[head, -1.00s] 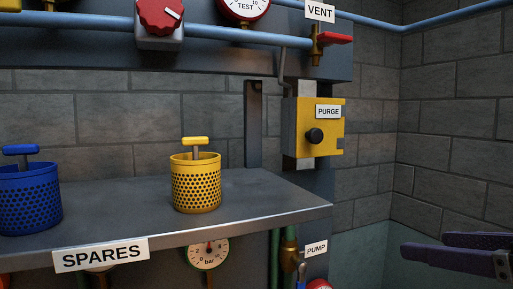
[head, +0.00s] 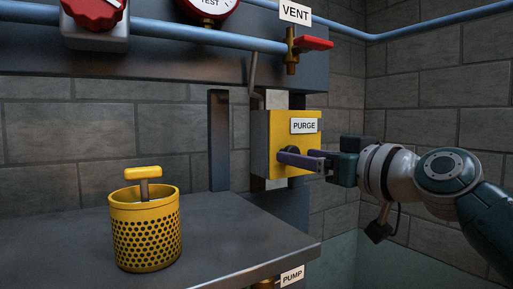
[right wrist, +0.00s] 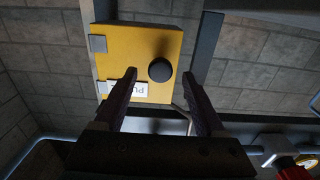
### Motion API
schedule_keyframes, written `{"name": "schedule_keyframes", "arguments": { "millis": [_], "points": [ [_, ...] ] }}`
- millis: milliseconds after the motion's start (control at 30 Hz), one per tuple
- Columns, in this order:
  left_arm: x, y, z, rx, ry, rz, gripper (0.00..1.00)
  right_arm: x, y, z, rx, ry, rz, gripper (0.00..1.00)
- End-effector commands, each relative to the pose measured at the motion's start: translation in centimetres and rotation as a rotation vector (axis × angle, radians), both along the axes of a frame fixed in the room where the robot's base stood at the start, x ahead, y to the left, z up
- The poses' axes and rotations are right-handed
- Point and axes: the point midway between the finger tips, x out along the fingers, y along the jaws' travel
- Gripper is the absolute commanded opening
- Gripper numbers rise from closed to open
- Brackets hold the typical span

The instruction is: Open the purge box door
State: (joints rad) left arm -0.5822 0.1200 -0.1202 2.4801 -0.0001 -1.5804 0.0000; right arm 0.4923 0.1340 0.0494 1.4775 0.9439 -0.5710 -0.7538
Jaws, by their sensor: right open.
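The purge box is grey with a yellow door (head: 309,147) marked PURGE, on a bracket at the back in the head view. The door looks shut. Its round black knob (right wrist: 160,69) shows in the right wrist view, on the side away from two grey hinges. My right gripper (head: 288,156) reaches in from the right, open, with its purple fingers at the door. In the right wrist view the fingertips (right wrist: 159,76) stand on either side of the knob; I cannot tell whether they touch it. The fingers partly hide the knob in the head view. My left gripper is out of view.
A yellow perforated basket (head: 146,236) with a T-handle stands on the grey shelf (head: 225,232), left of the box. A red-handled VENT valve (head: 313,44) and a blue pipe (head: 190,35) are above it. A brick wall is behind.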

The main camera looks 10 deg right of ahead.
Motion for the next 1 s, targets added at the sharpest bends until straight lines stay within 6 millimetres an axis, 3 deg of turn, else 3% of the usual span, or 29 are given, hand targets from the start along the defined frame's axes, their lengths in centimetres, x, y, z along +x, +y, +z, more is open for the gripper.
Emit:
{"name": "schedule_keyframes", "arguments": {
  "millis": [200,500,1000],
  "points": [
    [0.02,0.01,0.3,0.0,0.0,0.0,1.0,1.11,0.46,0.01,-0.001,0.001,0.001,0.72],
    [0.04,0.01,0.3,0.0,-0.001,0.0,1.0,1.19,0.5,-0.06,-0.001,0.001,0.001,0.71],
    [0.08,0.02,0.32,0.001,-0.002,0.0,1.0,1.18,0.47,-0.06,-0.001,0.001,0.0,0.15]
  ]
}}
